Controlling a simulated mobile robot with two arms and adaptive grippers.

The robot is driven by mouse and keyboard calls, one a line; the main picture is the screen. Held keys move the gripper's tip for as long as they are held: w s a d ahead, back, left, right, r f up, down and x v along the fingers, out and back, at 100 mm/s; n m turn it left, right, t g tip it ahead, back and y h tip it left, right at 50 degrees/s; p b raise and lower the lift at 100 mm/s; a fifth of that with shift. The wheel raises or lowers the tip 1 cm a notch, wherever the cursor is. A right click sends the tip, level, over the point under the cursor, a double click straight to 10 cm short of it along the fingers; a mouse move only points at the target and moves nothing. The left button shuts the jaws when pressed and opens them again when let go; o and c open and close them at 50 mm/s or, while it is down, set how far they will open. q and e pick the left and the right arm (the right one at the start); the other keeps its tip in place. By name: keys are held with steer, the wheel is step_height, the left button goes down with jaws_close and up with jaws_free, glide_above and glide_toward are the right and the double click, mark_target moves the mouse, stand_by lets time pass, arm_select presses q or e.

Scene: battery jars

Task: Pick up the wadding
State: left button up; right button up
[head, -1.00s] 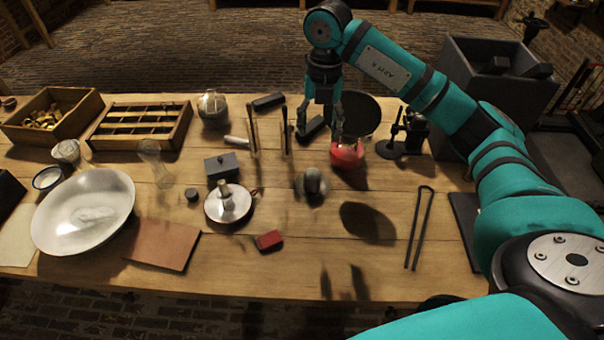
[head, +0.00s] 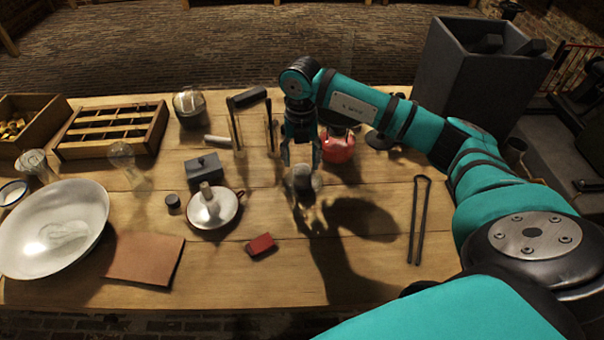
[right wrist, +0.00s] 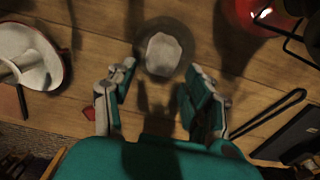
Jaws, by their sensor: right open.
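The wadding looks to be the pale grey, rounded lump (head: 303,178) near the middle of the table. In the right wrist view the lump (right wrist: 164,54) sits in or on a dark round dish, just beyond the fingertips. My right gripper (head: 301,163) points down above it in the head view, with its fingers apart and partly covering it. In the right wrist view the gripper (right wrist: 162,72) is open and empty, one finger on each side of the line to the lump. I cannot tell the exact height gap. My left gripper is not in view.
A red round object (head: 338,149) stands close behind the gripper. A white pan with a candle-like stub (head: 214,209) and a small red block (head: 261,245) lie left of it. Black tongs (head: 419,220) lie right. Bare wood is in front.

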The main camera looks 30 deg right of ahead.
mark_target(302, 169)
step_height(302, 169, down, 2)
steer(key=shift+f, duration=0.55)
steer(key=f, duration=0.1)
steer(key=f+p, duration=0.1)
steer(key=f, duration=0.2)
steer(key=shift+w+d+f, duration=0.15)
steer(key=shift+d, duration=0.1)
steer(key=c, duration=0.7)
